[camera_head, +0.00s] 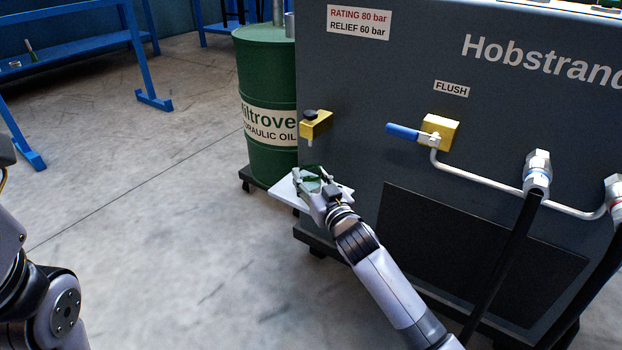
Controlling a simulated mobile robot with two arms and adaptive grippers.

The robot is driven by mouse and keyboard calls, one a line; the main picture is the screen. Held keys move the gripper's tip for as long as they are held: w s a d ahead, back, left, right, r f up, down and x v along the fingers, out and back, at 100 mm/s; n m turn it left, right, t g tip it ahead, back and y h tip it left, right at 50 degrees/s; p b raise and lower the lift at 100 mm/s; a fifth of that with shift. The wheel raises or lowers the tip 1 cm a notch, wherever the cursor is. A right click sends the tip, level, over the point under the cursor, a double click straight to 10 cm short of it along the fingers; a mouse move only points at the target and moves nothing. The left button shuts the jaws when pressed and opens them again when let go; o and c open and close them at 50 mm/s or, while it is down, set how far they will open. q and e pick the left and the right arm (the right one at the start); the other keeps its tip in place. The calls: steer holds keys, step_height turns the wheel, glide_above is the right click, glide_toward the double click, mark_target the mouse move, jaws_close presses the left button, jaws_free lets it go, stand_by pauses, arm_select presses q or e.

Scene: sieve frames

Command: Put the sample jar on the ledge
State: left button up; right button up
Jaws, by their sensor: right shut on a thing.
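The ledge is a small pale plate (282,190) on the left side of the dark machine's front, below a brass valve. My right gripper (308,181) is over the ledge, shut on the sample jar (313,172). The jar is small, clear and greenish, and the fingers hide much of it. I cannot tell whether the jar's base touches the ledge. My left arm shows at the left edge of the view, but its gripper is out of the picture.
The brass valve (316,124) juts out just above the ledge. A blue-handled flush valve (438,133) and pipes are to the right. A green oil drum (268,65) stands behind the ledge. Blue benches (75,48) stand at the back left. The floor between is clear.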

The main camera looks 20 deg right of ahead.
steer(key=o, duration=1.1)
